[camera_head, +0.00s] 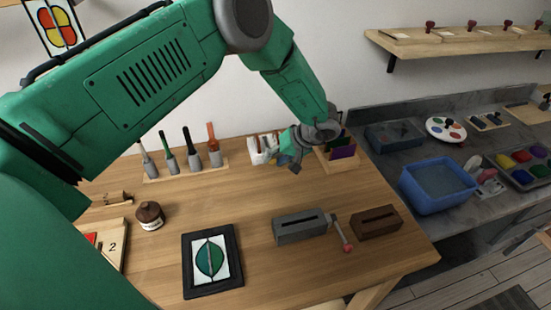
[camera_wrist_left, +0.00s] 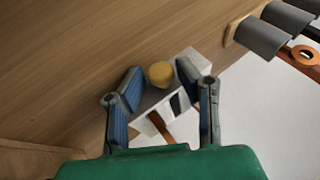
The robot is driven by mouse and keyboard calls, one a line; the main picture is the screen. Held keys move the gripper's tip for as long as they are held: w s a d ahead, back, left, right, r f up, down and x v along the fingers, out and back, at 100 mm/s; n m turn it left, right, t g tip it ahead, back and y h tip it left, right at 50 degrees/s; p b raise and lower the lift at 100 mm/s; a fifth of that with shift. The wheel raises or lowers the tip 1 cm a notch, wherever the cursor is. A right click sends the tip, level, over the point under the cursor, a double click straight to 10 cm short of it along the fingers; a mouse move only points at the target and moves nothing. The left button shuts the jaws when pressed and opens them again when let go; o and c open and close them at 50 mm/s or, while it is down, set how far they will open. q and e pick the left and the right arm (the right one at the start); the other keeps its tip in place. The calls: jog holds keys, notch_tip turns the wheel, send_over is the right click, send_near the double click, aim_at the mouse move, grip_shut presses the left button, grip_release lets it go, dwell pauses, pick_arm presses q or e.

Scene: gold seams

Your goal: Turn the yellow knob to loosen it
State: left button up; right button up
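The yellow knob (camera_wrist_left: 160,74) is a small round knob on a grey and white fixture (camera_wrist_left: 195,60) in the left wrist view. My left gripper (camera_wrist_left: 158,84) is open, with one blue-padded finger on each side of the knob. Gaps show between the fingers and the knob, and nothing is gripped. In the head view my left gripper (camera_head: 291,147) is at the back of the wooden table, beside the white fixture (camera_head: 263,148). I cannot make out the knob in the head view. My right gripper is in neither view.
A rack of handled tools (camera_head: 186,168) stands left of the gripper, and a holder with coloured sheets (camera_head: 340,150) stands close on its right. A brown jar (camera_head: 150,214), a framed leaf picture (camera_head: 212,260) and slotted blocks (camera_head: 300,226) lie nearer. The table (camera_head: 245,195) between is clear.

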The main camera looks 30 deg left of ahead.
pick_arm(q)
jog(key=shift+c, duration=0.4)
grip_shut()
jog(key=shift+s+r+t+h+p, duration=0.1)
jog(key=shift+r+t+h+p, duration=0.1)
jog(key=shift+t+h+p, duration=0.4)
jog(key=shift+s+a+n+t+h+p, duration=0.1)
jog(key=shift+n+t+h+p, duration=0.35)
jog(key=shift+p, duration=0.6)
jog(key=shift+t+h, duration=0.65)
jog(key=shift+t, duration=0.1)
jog(key=shift+a+f+n+t+h, duration=0.1)
jog(key=shift+n+t+h, duration=0.15)
jog(key=shift+t+h, duration=0.3)
